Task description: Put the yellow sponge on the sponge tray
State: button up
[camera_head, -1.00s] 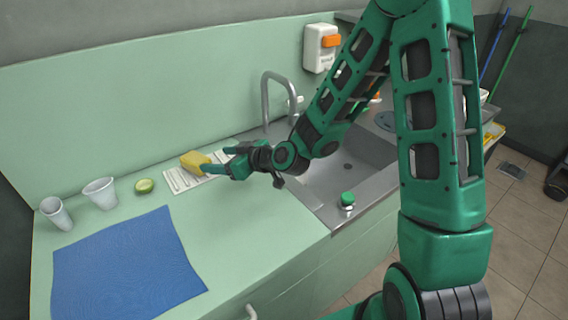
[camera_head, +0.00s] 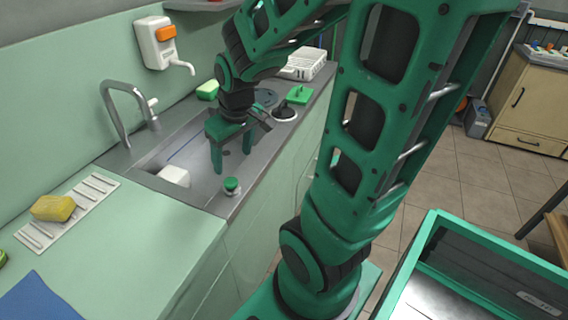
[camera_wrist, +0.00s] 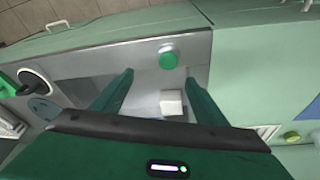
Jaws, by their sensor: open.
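The yellow sponge (camera_head: 54,208) lies flat on the white ribbed sponge tray (camera_head: 91,197) on the green counter, left of the sink. In the wrist view a small part of the white tray (camera_wrist: 265,132) shows at the right; the yellow sponge is not visible there. My gripper (camera_head: 231,160) is open and empty, pointing down over the sink, well to the right of the sponge and apart from it. In the wrist view its two fingers (camera_wrist: 159,77) are spread with nothing held between them.
A white block (camera_head: 174,175) sits in the sink below my gripper. A green knob (camera_head: 231,184) stands on the sink's front rim. The tap (camera_head: 121,112) rises behind the sink. A green sponge (camera_head: 207,90) and dish rack (camera_head: 305,64) are farther back.

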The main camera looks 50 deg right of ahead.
jog(key=s+d+r+m+g, duration=0.1)
jog(key=s+r+m, duration=0.1)
jog(key=s, duration=0.6)
jog(key=s+d+r+m+g, duration=0.2)
jog(key=s+m, duration=0.2)
jog(key=s, duration=0.4)
jog(key=shift+s+y, duration=0.2)
jog(key=shift+y, duration=0.2)
